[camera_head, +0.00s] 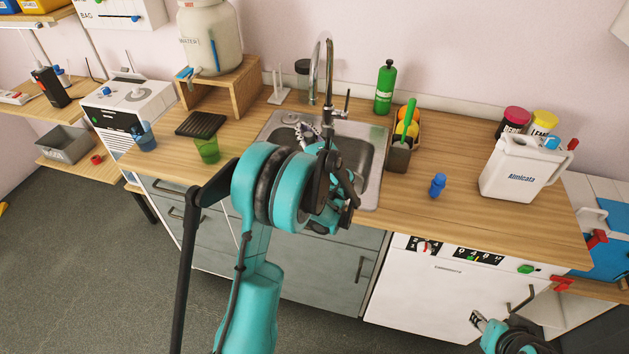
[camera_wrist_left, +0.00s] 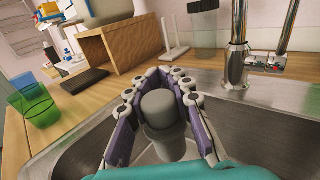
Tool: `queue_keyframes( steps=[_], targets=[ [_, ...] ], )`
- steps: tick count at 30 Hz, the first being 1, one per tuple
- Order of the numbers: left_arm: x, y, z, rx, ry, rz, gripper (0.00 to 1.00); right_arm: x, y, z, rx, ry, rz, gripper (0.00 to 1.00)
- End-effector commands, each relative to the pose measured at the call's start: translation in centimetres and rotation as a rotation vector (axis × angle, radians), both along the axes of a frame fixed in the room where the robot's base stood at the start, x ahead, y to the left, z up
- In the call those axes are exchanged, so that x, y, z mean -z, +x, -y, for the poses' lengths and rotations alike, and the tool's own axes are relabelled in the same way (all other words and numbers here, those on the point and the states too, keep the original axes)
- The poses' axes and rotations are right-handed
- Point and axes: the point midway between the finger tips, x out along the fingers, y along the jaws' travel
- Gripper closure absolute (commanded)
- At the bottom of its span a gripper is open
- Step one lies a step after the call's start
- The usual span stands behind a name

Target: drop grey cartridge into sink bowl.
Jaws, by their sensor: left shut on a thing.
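A grey cartridge (camera_wrist_left: 160,112) is upright between the purple-padded fingers of my left gripper (camera_wrist_left: 158,85) in the left wrist view. The fingers are closed on its sides. The steel sink bowl (camera_wrist_left: 255,115) is below and around it, and its wall shows to the right. In the head view my left gripper (camera_head: 312,132) reaches over the sink bowl (camera_head: 367,160); my own arm hides the cartridge and much of the bowl there. My right gripper (camera_head: 479,320) is low at the bottom right, apart from the sink, and its jaw opening is unclear.
The tap (camera_head: 328,85) stands behind the bowl. A green cup (camera_head: 207,151) and a black rack (camera_head: 200,125) are left of the sink. A sponge holder (camera_head: 398,155), a small blue item (camera_head: 437,186) and a white canister (camera_head: 520,170) are to the right.

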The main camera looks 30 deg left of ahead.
Motion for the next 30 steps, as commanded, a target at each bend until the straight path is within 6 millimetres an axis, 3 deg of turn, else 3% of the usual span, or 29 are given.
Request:
queue_keyframes(
  steps=[2,3,6,19,30],
  targets=[
    [-0.1,0.0,0.0,0.0,0.0,0.0,1.0,-0.1,0.0,0.0,0.0,0.0,0.0,0.63],
    [-0.1,0.0,0.0,0.0,0.0,0.0,0.79,-0.1,0.0,0.0,0.0,0.0,0.0,0.63],
    [-0.1,0.0,0.0,0.0,0.0,0.0,0.54,-0.1,0.0,0.0,0.0,0.0,0.0,0.63],
    [-0.1,-0.3,0.5,0.001,0.0,0.0,0.54,-0.1,0.0,0.0,0.0,0.0,0.0,0.63],
    [-0.1,-4.6,6.4,0.005,0.0,0.0,0.54,-0.1,0.0,0.0,0.0,0.0,0.0,0.63]
  ],
)
